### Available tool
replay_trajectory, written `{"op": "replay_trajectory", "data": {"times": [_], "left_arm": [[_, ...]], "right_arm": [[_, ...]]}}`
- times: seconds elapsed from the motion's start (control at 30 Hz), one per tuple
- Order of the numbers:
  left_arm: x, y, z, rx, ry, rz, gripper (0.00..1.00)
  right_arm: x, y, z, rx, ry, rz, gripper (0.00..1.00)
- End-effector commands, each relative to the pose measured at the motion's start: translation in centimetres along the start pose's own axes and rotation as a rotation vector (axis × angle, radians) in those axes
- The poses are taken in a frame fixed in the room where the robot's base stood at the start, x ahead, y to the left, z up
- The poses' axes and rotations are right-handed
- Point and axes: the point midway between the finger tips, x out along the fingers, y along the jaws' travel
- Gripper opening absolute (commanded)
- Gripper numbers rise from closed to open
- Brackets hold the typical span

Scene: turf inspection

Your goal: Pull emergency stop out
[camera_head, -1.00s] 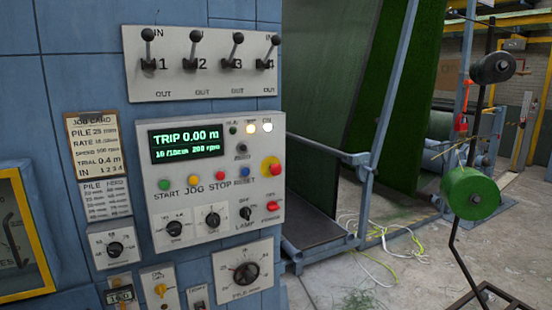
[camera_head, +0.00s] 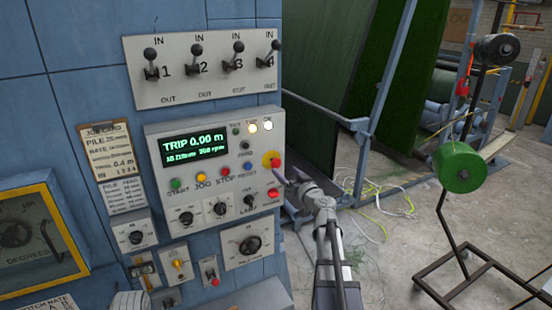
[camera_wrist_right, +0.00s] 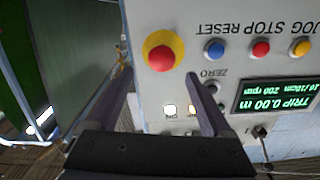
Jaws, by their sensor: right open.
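The emergency stop is a red mushroom button on a yellow ring (camera_head: 271,159), at the right edge of the grey control panel (camera_head: 157,144). In the right wrist view the red button (camera_wrist_right: 161,57) shows in the upper middle, ahead of the gap between the fingers. My right gripper (camera_head: 284,175) comes up from below and points at the button, just to its lower right. In the right wrist view the right gripper (camera_wrist_right: 160,82) is open and empty, with a finger on each side. I cannot tell exact contact. My left gripper is not in view.
The panel has a lit display (camera_head: 196,147), coloured buttons and knobs close by. A lever plate (camera_head: 203,73) is above. A stand with a green spool (camera_head: 460,167) is on the right. Blue frame posts (camera_head: 392,75) stand behind my arm. Open floor lies between arm and stand.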

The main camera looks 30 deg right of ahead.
Motion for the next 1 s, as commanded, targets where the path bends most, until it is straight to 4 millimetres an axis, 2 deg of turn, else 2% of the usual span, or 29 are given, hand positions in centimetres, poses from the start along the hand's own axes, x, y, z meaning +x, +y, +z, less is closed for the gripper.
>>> {"op": "replay_trajectory", "data": {"times": [0.27,0.7,1.0], "left_arm": [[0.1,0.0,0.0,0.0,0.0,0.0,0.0],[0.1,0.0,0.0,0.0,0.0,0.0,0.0],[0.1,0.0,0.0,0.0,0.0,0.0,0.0]], "right_arm": [[1.4,-0.1,0.1,0.001,-0.001,-0.003,0.84],[7.5,-0.1,0.1,0.001,-0.002,-0.005,0.84],[7.9,-0.2,0.1,0.001,-0.002,-0.004,0.84]]}}
